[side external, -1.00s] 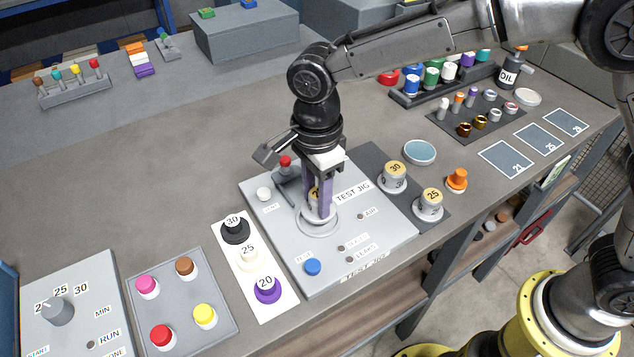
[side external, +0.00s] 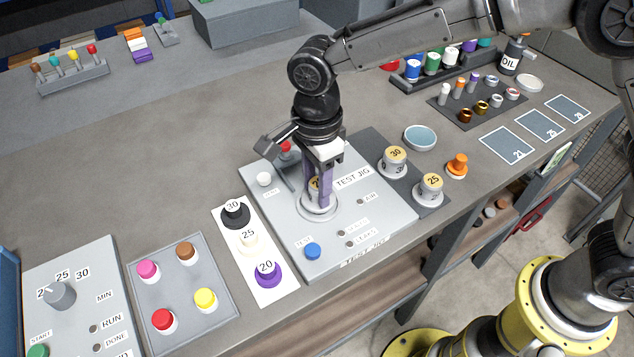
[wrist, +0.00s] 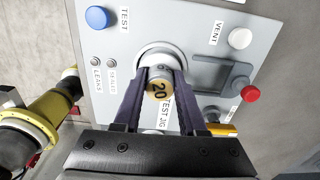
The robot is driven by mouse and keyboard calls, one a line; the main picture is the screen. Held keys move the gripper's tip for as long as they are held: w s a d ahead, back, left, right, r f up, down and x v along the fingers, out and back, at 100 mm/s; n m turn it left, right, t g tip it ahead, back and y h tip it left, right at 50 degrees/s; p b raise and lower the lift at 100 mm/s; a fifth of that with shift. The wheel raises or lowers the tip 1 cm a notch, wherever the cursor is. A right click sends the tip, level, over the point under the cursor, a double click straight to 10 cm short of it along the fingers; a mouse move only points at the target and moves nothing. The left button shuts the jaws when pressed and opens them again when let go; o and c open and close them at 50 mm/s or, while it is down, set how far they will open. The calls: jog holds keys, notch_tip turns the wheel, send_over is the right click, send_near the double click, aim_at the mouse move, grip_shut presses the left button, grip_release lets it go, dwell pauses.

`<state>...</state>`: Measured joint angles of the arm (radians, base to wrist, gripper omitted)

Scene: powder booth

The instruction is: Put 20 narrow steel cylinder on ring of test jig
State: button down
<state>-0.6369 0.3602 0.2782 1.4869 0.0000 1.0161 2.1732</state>
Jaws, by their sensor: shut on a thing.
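The steel cylinder with the yellow top marked 20 (wrist: 159,86) is between the two purple fingers of my gripper (side external: 320,188). In the side view the fingers hide much of this cylinder (side external: 312,186). My gripper is shut on it, pointing down over the test jig (side external: 385,228). The jig's pale round ring (side external: 318,214) is directly under the cylinder; it also shows in the wrist view (wrist: 150,54). The cylinder looks upright and at the ring, but I cannot tell whether its bottom touches it.
Cylinders marked 30 (side external: 394,162) and 25 (side external: 429,190) stand on a dark mat right of the jig. A red-topped lever (side external: 286,148), a white vent button (side external: 264,179) and a blue test button (side external: 312,251) are on the jig. A white strip with numbered caps (side external: 248,243) lies left.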

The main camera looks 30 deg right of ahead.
jog(key=shift+f, duration=0.6)
dwell(1.4)
jog(key=shift+c, duration=1.9)
grip_release()
jog(key=o, duration=0.4)
jog(key=shift+r, duration=4)
